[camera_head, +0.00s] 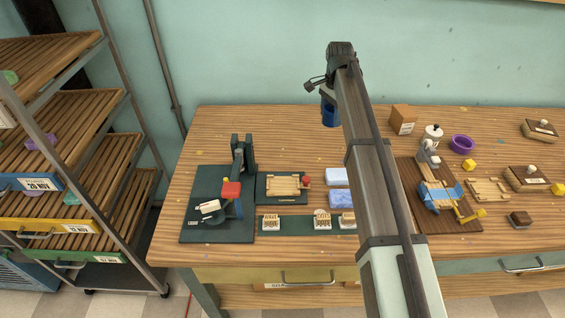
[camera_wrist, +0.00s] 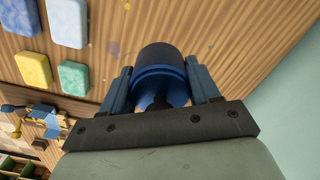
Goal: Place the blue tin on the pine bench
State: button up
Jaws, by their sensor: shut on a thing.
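The blue tin (camera_head: 330,113) is at the back of the wooden bench (camera_head: 225,125) in the head view, partly hidden behind my arm. In the wrist view the tin (camera_wrist: 160,68) sits between the two fingers of my gripper (camera_wrist: 160,85), which is shut on it. The bench's striped wood top (camera_wrist: 230,25) lies beyond the tin in the wrist view. I cannot tell whether the tin touches the bench or is held just above it.
A dark green press (camera_head: 237,190) stands at left. A slatted rack (camera_head: 60,135) is at far left. The back-left bench top is clear.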

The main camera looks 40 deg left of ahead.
aim_at(327, 146)
jog(key=shift+n, duration=0.5)
jog(key=shift+f, duration=5)
jog(key=o, duration=1.2)
jog(key=shift+f, duration=0.15)
notch_tip(327, 146, up, 12)
jog(key=shift+r, duration=0.15)
